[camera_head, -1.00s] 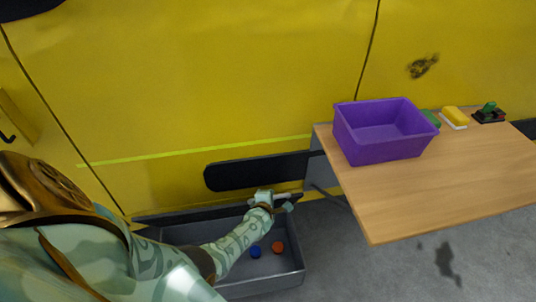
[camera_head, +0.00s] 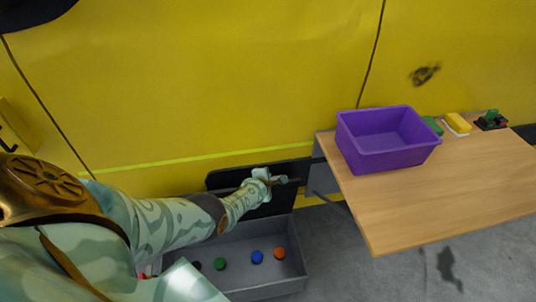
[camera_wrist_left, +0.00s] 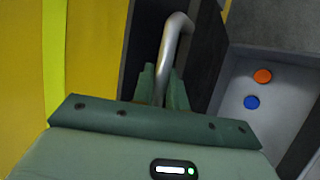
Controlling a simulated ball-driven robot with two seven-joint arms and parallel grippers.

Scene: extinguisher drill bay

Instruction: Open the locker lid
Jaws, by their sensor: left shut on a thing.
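The grey locker (camera_head: 268,288) sits low against the yellow wall, with its inside showing. Its dark lid (camera_head: 280,204) stands raised at the back, in front of the wall. My left gripper (camera_head: 277,181) is at the lid, shut on its metal handle. In the left wrist view, the bent handle (camera_wrist_left: 172,40) rises from between my fingers (camera_wrist_left: 160,88), next to the dark lid panel (camera_wrist_left: 206,55). My forearm hides part of the lid and the locker's left side. My right gripper is not in view.
Several small coloured discs lie in the locker, among them a blue one (camera_head: 257,257) and an orange one (camera_head: 280,253). A wooden table (camera_head: 440,205) stands close on the right, with a purple bin (camera_head: 388,155) on it. Grey floor (camera_head: 350,260) is clear below the table.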

